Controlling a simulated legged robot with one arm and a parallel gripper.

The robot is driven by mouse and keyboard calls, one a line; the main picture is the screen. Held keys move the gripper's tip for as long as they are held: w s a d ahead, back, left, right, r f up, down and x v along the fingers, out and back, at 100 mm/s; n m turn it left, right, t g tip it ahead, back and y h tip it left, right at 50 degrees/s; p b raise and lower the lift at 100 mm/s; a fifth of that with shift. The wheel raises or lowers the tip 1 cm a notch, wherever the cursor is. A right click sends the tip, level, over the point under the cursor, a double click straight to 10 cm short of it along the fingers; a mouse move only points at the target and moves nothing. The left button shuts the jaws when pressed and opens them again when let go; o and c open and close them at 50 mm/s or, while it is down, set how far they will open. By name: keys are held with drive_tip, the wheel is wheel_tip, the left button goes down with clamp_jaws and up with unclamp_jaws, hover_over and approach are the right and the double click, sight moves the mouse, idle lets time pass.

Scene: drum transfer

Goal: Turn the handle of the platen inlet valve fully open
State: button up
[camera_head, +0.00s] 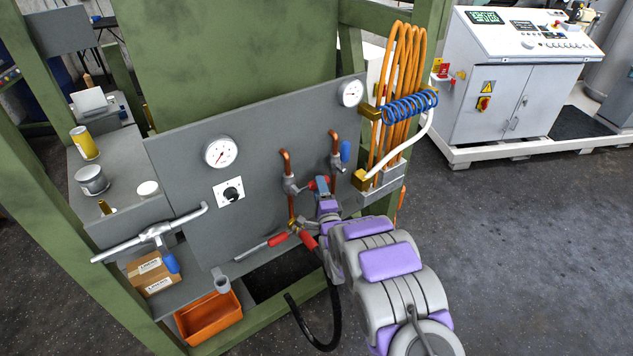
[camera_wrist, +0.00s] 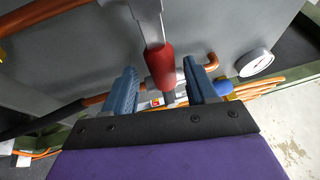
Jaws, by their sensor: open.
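Gaps show on both sides, so the fingers look clear of the handle. In the head view a bit of red (camera_head: 311,185) shows at the fingertips, mostly hidden by my gripper. Two more red handles, a left one (camera_head: 278,239) and a right one (camera_head: 308,241), sit lower at a pipe junction. No label shows which valve is the platen inlet.
The grey panel (camera_head: 250,160) carries a large gauge (camera_head: 220,152), a smaller gauge (camera_head: 350,93) and a dial switch (camera_head: 231,192). A blue handle (camera_head: 345,151) and orange coiled hose (camera_head: 400,80) are to the right. An orange bin (camera_head: 209,318) stands below. Green frame posts border the panel.

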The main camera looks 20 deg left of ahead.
drive_tip(key=shift+b+x, duration=0.4)
drive_tip(key=shift+x, duration=1.8)
drive_tip(key=shift+c, duration=0.3)
clamp_jaws()
drive_tip(key=shift+f, duration=0.1)
